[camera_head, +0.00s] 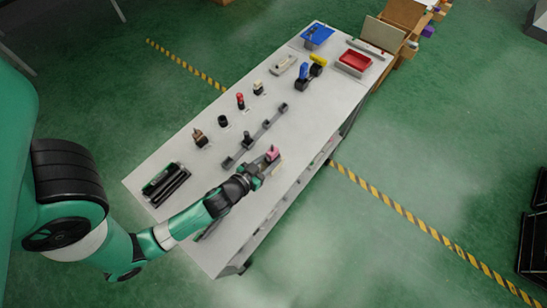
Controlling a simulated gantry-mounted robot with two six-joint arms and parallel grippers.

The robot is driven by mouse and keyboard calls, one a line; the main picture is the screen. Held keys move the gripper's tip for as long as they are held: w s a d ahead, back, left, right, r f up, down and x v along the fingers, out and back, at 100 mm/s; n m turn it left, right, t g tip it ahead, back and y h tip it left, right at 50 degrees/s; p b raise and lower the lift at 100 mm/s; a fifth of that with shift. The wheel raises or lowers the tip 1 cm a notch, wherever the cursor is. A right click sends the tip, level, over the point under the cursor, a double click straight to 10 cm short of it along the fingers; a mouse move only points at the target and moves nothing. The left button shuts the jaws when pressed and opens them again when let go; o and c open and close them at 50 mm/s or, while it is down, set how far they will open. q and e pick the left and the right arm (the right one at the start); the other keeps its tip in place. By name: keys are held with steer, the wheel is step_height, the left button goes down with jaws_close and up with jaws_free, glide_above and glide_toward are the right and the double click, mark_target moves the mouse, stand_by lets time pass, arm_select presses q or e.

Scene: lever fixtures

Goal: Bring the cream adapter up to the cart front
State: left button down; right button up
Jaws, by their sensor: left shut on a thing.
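The small cream adapter (258,87) stands upright on a dark base, at the far end of a row of small pieces on the cart top (330,95). My left gripper (262,168) is low over the near right side of the cart. It is shut on a small pink piece with a dark base (272,154), which shows at its fingertips. The fingers and wrist hide part of the contact. The cream adapter is well apart from this gripper, farther up the cart. My right gripper is not in view.
Red (240,101), black (223,121) and brown (200,138) pieces share the row. A dark rail with knobs (266,124) lies between row and gripper. A black tray (166,184) is near left; a red tray (354,61) and blue bin (317,36) are at the far end.

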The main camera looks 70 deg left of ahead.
arm_select(q)
steer(key=shift+f, duration=0.1)
steer(key=f+b, duration=0.3)
steer(key=f, duration=0.1)
steer(key=shift+w+a+b, duration=0.3)
steer(key=shift+w, duration=0.05)
steer(key=shift+s+d+r, duration=0.15)
steer(key=shift+s, duration=0.05)
steer(key=shift+w, duration=0.1)
steer(key=c, duration=0.5)
jaws_free()
